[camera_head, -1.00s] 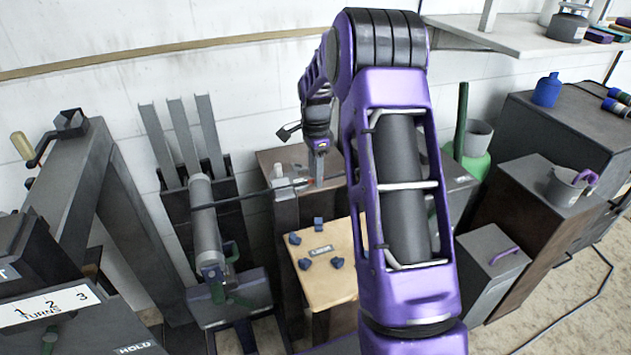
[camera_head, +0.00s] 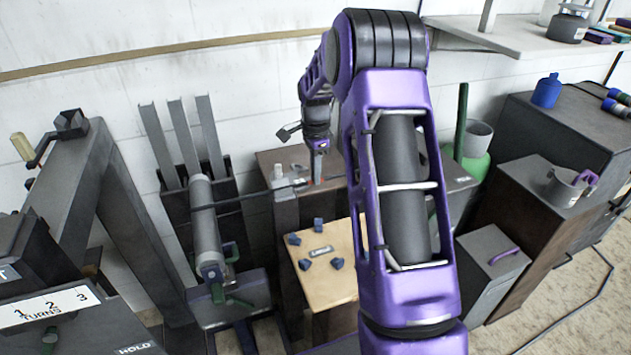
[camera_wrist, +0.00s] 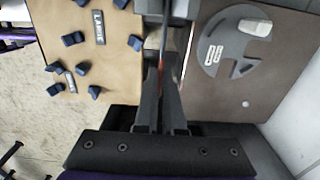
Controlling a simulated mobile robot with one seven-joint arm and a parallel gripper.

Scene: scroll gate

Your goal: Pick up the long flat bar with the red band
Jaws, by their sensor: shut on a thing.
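The long flat bar (camera_head: 245,198) is dark and thin. In the head view it runs from the grey cylinder at the left to my gripper (camera_head: 317,178), above the brown bench. In the wrist view the bar (camera_wrist: 165,38) is seen nearly edge-on as a narrow strip, with a small red patch at its band. My gripper also shows in the wrist view (camera_wrist: 162,85), shut on the bar close to the red band. The fingers hide part of the bar, and I cannot tell whether it touches anything below.
A tan board (camera_head: 325,285) with several blue pieces lies in front of the bench. The grey cylinder (camera_head: 205,225) and upright grey channels (camera_head: 190,135) stand to the left. A grey round plate (camera_wrist: 228,48) lies on the brown bench top (camera_wrist: 255,90) in the wrist view.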

